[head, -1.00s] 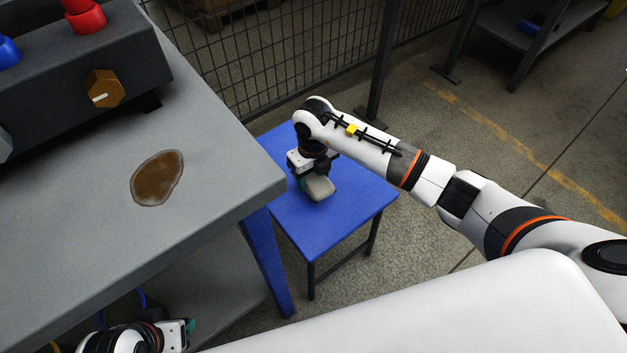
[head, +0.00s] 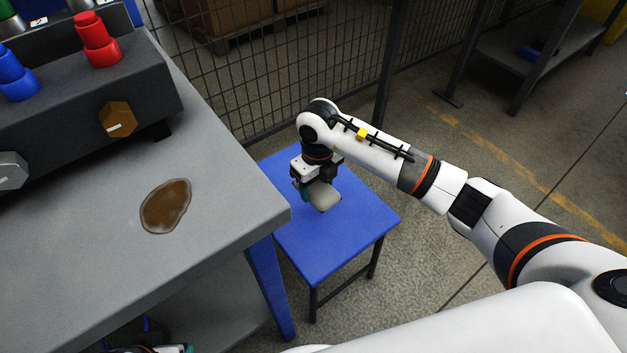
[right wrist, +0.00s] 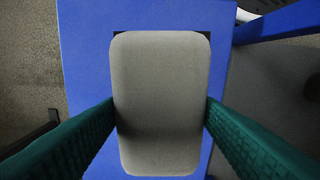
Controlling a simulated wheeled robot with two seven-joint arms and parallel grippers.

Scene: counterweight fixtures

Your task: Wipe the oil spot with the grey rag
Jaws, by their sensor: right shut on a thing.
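The grey rag (head: 325,197), a pale block-like pad with rounded corners, is held by my right gripper (head: 316,192) just above the small blue table. In the right wrist view, the rag (right wrist: 160,100) lies between the two green fingers, which press on its left and right sides. The oil spot (head: 166,206) is a brown, glossy patch on the grey workbench (head: 225,195), left of the rag and apart from it. Only a sliver of my left gripper (head: 186,349) shows at the bottom left edge, below the bench top; its fingers are mostly cut off.
The small blue table (head: 345,235) stands right of the workbench. A dark control box (head: 60,130) with red and blue buttons and a brown knob (head: 117,119) stands behind the oil spot. A wire fence (head: 260,80) runs behind. The bench around the spot is clear.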

